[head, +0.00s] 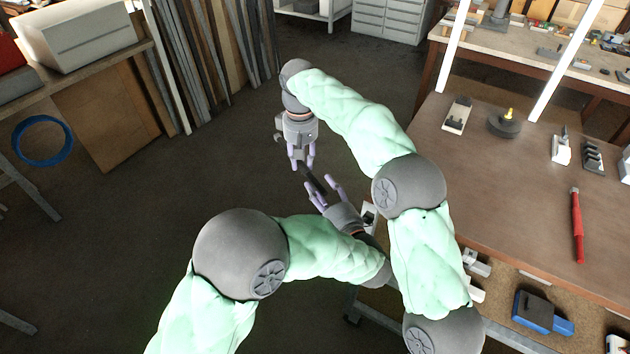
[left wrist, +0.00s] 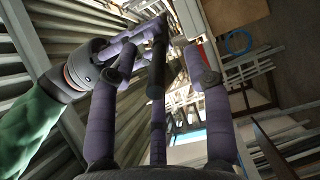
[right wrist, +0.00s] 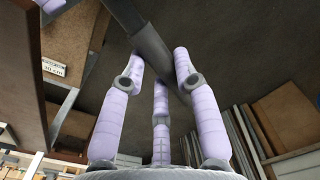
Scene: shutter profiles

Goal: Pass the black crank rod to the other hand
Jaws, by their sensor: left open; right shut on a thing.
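The black crank rod (head: 312,179) is held in the air between my two grippers, left of the workbench. My right gripper (head: 304,162), the upper one, is shut on the rod. In the right wrist view the rod (right wrist: 150,43) runs from the top edge down between the fingertips (right wrist: 160,65). My left gripper (head: 323,192), the lower one, is open. In the left wrist view the rod (left wrist: 156,75) lies between its spread fingers (left wrist: 161,62), with my right gripper (left wrist: 108,58) beyond at upper left. Whether the left fingers touch the rod, I cannot tell.
The brown workbench (head: 480,185) on the right carries a red tool (head: 577,225), a dark round base (head: 504,123) and small fixtures. A blue-and-black block (head: 541,312) sits on the shelf below. A blue ring (head: 43,140) hangs at left. The floor around the grippers is clear.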

